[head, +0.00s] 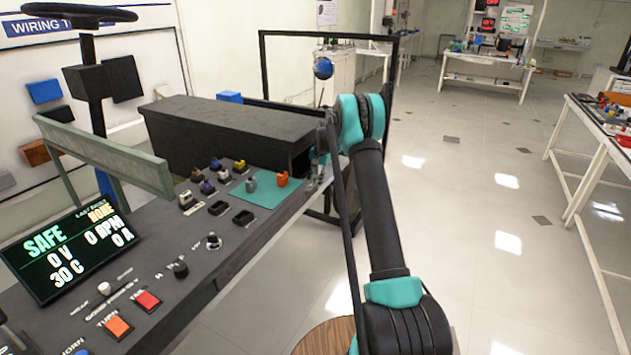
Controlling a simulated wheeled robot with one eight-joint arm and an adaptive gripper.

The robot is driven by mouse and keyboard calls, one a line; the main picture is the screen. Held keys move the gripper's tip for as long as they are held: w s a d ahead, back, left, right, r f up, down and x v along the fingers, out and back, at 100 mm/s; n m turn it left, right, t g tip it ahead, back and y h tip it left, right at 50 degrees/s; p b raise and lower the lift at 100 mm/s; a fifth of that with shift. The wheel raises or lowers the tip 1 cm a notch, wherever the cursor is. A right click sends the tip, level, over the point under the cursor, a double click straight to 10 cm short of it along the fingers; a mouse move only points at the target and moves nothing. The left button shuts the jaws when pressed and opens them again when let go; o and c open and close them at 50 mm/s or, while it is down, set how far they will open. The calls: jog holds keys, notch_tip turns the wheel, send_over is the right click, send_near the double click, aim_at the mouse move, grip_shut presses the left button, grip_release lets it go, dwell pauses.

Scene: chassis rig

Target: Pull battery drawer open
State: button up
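A long dark grey box (225,125) lies on the far part of the dark rig bench (205,270). Its right end, at the bench's right edge, is partly hidden by my arm. I cannot make out a separate drawer front or handle, so I cannot tell which part is the battery drawer. My gripper (318,172) is small in the head view, by the right end of the box and just past the bench edge. My arm partly covers it. I cannot tell whether its fingers are open, or whether they touch anything.
A green mat (263,193) with small coloured parts lies before the box. A display (70,247) reads SAFE, with buttons and knobs beside it. A steering wheel (80,14) stands at the left. A black frame (263,70) rises behind. The tiled floor (470,190) at right is clear.

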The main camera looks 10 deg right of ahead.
grip_shut()
jog(key=s+d, duration=0.7)
jog(key=d, duration=0.2)
jog(key=s+d, duration=0.7)
jog(key=d, duration=0.3)
jog(key=shift+d, duration=0.3)
jog(key=shift+o, duration=1.4)
grip_release()
notch_tip(320, 180, up, 12)
jog(key=s+d, duration=0.1)
jog(key=shift+s+d, duration=0.2)
jog(key=shift+d, duration=0.15)
jog(key=shift+f, duration=0.1)
